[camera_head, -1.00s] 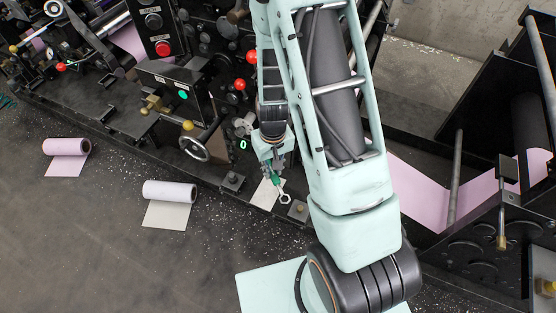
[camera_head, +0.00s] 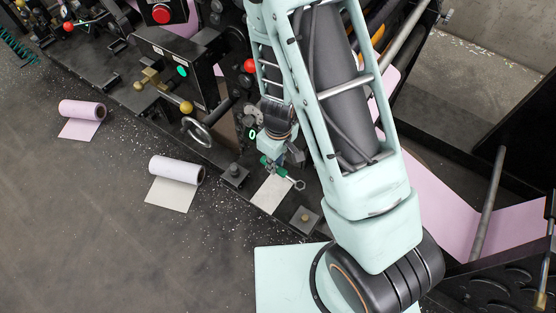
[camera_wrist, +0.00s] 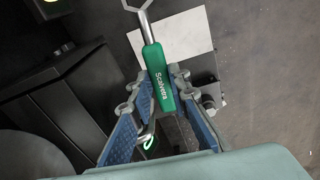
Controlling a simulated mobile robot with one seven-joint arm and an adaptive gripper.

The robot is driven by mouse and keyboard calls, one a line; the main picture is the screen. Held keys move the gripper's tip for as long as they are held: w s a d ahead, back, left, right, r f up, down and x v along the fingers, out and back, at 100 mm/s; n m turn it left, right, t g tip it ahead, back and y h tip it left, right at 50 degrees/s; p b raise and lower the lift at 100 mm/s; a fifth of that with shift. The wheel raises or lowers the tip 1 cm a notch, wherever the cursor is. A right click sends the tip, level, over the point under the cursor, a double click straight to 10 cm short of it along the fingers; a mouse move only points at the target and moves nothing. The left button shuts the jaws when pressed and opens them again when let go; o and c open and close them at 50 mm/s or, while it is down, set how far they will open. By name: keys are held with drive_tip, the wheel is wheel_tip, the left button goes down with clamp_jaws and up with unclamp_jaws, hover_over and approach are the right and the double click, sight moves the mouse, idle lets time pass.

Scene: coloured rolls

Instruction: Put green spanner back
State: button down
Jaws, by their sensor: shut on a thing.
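The green spanner (camera_head: 272,167) has a green handle and a silver head with an open ring-like end. My gripper (camera_head: 279,161) is shut on its handle, above the machine's lower edge in the head view. In the wrist view the spanner (camera_wrist: 159,80) points away, its head at the top edge of the picture. The blue-padded fingers of my gripper (camera_wrist: 166,92) stand either side of the green handle. A white sheet (camera_head: 270,192) lies below the spanner; it also shows in the wrist view (camera_wrist: 190,35).
The black machine (camera_head: 215,150) runs diagonally along the scene, with a handwheel (camera_head: 197,132) and brass knobs. A pink roll (camera_head: 82,109) and a white roll (camera_head: 176,169) lie on the dark floor. The floor at lower left is clear.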

drive_tip(key=b, duration=0.5)
hover_over(276, 183)
drive_tip(key=shift+s+f, duration=0.1)
drive_tip(key=shift+f, duration=3.2)
drive_tip(key=shift+f+b, duration=1.3)
drive_tip(key=shift+b, duration=0.05)
drive_tip(key=shift+s, duration=0.1)
drive_tip(key=shift+s+a+r+t+h+p, duration=0.15)
drive_tip(key=shift+a+r+t+h+p, duration=0.1)
drive_tip(key=shift+t+h+p, duration=0.4)
drive_tip(key=shift+d+f+t+b, duration=0.1)
drive_tip(key=shift+f+t+b, duration=0.15)
drive_tip(key=shift+f+b, duration=0.4)
drive_tip(key=c, duration=1.2)
unclamp_jaws()
drive_tip(key=shift+c, duration=0.2)
drive_tip(key=shift+r, duration=0.2)
drive_tip(key=shift+p+v, duration=1.45)
drive_tip(key=shift+v, duration=1.4)
